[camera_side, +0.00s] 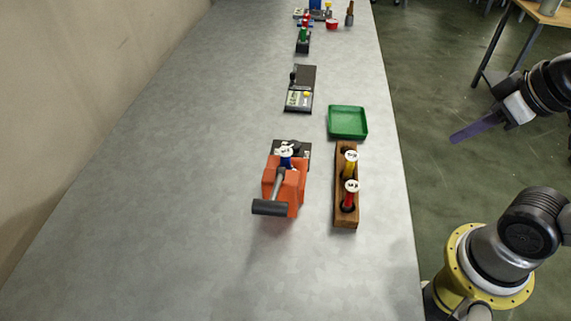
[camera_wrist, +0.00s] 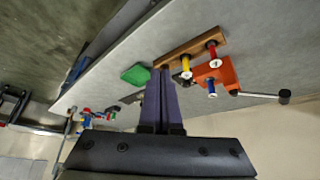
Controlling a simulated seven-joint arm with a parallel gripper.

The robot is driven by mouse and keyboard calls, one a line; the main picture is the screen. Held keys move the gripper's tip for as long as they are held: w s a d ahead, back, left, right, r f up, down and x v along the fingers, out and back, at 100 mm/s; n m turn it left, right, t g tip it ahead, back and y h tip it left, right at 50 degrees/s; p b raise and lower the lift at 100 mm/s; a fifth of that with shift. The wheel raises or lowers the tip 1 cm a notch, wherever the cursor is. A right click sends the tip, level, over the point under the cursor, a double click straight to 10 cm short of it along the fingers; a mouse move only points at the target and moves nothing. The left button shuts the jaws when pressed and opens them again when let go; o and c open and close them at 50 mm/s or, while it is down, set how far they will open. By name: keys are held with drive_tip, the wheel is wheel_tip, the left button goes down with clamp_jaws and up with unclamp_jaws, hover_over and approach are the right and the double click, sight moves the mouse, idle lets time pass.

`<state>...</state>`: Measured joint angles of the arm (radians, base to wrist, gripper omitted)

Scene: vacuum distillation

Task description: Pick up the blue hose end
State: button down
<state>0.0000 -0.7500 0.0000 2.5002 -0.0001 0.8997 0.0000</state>
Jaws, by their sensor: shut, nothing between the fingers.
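A blue piece with a white round top (camera_side: 286,155), which looks like the blue hose end, stands at the orange block (camera_side: 284,190) on the bench. In the wrist view the blue piece (camera_wrist: 212,91) shows at the near side of the orange block (camera_wrist: 222,74), right of my fingers. My gripper (camera_side: 455,138) hangs in the air off the bench's right side, well apart from the blue piece. Its purple fingers (camera_wrist: 161,72) are shut together and empty.
A wooden rack (camera_side: 346,212) holds yellow and red pieces with white tops, right of the orange block. A T-shaped dark handle (camera_side: 270,208) sticks out from the block. A green tray (camera_side: 347,122) and black devices (camera_side: 299,88) stand farther back. The bench's left side is clear.

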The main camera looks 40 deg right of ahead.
drive_tip(key=c, duration=0.6)
unclamp_jaws()
drive_tip(key=shift+c, duration=0.2)
